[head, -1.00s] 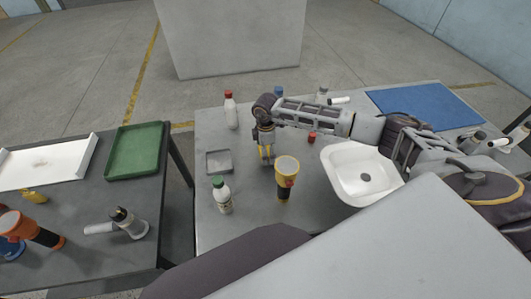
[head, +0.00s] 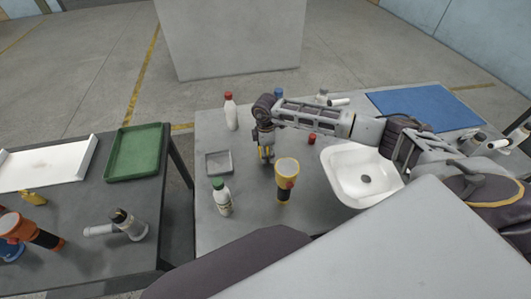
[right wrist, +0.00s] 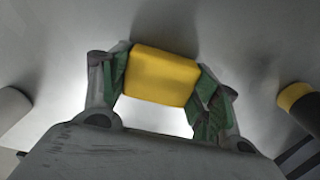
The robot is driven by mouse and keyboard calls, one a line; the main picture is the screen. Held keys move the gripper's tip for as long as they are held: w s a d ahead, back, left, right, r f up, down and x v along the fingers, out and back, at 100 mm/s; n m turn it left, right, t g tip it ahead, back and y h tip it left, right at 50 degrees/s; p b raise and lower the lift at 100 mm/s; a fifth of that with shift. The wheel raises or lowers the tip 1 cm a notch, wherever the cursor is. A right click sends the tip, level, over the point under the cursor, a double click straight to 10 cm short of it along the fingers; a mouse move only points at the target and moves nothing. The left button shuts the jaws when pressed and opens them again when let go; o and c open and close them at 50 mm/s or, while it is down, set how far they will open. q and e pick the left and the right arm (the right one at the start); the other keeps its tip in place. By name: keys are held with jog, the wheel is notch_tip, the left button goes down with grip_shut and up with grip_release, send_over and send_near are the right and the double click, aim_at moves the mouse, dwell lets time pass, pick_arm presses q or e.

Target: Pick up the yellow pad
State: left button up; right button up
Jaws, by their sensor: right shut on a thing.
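The yellow pad (right wrist: 161,77) is a small yellow block between the two fingers of my right gripper (right wrist: 160,84) in the right wrist view. The fingers with green inner pads touch it on both sides, so the gripper is shut on it. In the head view my right gripper (head: 266,155) points down at the table between the grey tray and the yellow-black flashlight. The pad is hardly visible there, and I cannot tell whether it touches the table. My left gripper is not in view.
A yellow-black flashlight (head: 286,179) stands close to the right gripper. A green-capped bottle (head: 221,198), a small grey tray (head: 219,169) and a red-capped bottle (head: 231,111) are to its left. A white sink basin (head: 338,180) is to its right. A blue mat (head: 425,104) lies at the back right.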

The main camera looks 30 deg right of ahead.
jog(key=shift+r, duration=0.4)
notch_tip(320, 180, up, 8)
jog(key=shift+f+b, duration=0.2)
jog(key=shift+b, duration=0.2)
jog(key=shift+r, duration=0.55)
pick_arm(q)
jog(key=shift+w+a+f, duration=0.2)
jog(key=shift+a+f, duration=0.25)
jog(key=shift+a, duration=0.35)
pick_arm(e)
jog(key=shift+r, duration=0.1)
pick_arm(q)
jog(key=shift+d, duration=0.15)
